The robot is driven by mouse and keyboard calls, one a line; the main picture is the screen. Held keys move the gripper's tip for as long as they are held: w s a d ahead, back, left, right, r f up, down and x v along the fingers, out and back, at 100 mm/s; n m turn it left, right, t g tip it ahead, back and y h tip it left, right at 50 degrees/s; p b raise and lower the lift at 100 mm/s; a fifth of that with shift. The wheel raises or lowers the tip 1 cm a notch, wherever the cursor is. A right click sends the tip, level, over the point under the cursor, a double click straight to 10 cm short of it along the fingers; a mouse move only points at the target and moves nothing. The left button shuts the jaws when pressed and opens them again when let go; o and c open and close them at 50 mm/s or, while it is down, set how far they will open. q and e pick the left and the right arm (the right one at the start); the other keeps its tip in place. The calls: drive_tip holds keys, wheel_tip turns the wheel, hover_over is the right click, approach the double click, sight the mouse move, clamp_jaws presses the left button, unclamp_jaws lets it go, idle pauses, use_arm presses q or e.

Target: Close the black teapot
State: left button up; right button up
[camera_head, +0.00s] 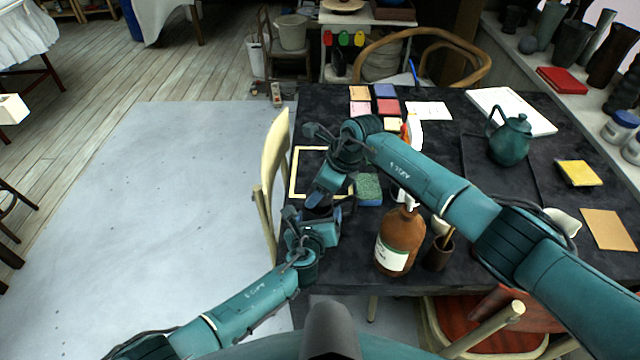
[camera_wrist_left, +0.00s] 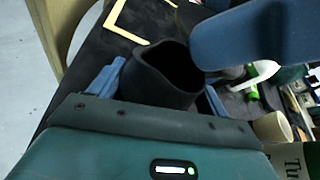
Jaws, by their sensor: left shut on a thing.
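The black teapot (camera_wrist_left: 160,82) shows in the left wrist view as a dark vessel with its open mouth facing up. My left gripper (camera_wrist_left: 163,92) is shut on it, with one blue finger on each side. In the head view the teapot (camera_head: 317,212) is a small dark shape at the table's left edge, mostly hidden by my grippers. My right gripper (camera_head: 328,190) is just above and beside it. A blue part of it (camera_wrist_left: 265,38) shows close to the mouth in the wrist view. Its fingertips are hidden. I cannot make out a lid.
A brown spray bottle (camera_head: 400,240) and a dark brush pot (camera_head: 438,252) stand right of my left gripper. A green sponge (camera_head: 369,188) lies close by. A teal teapot (camera_head: 510,140) stands farther right. A chair (camera_head: 270,180) is against the left edge.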

idle(0.3)
drive_tip(key=shift+f, duration=0.85)
drive_tip(key=shift+f, duration=0.65)
drive_tip(key=o, duration=1.1)
drive_tip(key=shift+f, duration=0.1)
drive_tip(key=shift+o, duration=0.2)
drive_tip(key=v, duration=1.2)
